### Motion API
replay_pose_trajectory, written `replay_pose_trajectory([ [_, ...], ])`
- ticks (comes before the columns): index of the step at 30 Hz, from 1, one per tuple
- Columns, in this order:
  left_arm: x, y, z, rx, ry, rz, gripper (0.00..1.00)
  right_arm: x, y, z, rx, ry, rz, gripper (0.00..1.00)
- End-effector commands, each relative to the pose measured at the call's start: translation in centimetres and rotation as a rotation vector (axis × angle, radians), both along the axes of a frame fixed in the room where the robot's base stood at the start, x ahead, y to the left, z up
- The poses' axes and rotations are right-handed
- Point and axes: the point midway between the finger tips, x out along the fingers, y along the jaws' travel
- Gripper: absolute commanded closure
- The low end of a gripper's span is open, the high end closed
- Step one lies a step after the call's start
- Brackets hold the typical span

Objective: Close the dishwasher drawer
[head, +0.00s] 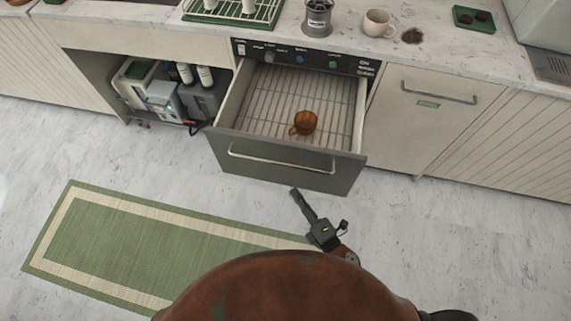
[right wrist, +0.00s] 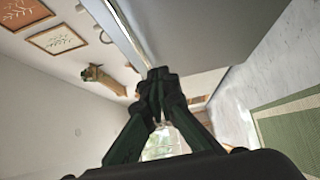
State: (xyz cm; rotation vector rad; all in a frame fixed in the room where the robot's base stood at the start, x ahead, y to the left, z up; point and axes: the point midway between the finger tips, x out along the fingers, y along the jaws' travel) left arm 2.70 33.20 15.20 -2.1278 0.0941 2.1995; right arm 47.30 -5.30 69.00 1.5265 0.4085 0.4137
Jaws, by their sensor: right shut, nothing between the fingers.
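The dishwasher drawer (head: 290,165) stands pulled out below the counter in the head view. It has a grey front, a long bar handle (head: 281,158) and a wire rack inside. An amber cup (head: 304,123) stands on the rack. My right gripper (head: 295,191) is shut and empty, just in front of the drawer front near its lower edge; I cannot tell whether it touches. In the right wrist view its closed fingers (right wrist: 157,75) show beside a grey panel (right wrist: 190,30), which seems to be the drawer front. My left gripper is not in view.
The counter above holds a green dish rack (head: 232,12), a grey canister (head: 317,18) and a white mug (head: 378,23). An open bay with machines (head: 165,95) is left of the drawer. A closed cabinet (head: 420,115) is on the right. A green rug (head: 160,240) lies on the floor.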

Motion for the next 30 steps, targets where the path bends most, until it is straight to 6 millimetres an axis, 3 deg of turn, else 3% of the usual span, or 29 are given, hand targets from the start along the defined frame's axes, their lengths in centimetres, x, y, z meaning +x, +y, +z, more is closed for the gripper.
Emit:
replay_pose_trajectory([
  [13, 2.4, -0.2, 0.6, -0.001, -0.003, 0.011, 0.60, 7.7, 4.5, -0.1, 0.003, 0.001, 0.001, 1.00],
  [18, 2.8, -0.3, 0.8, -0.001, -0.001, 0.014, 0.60, 10.1, 3.7, -0.1, 0.001, 0.002, 0.000, 1.00],
  [30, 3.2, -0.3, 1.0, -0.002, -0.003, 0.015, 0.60, 11.4, 3.3, -0.1, 0.004, 0.003, -0.002, 1.00],
])
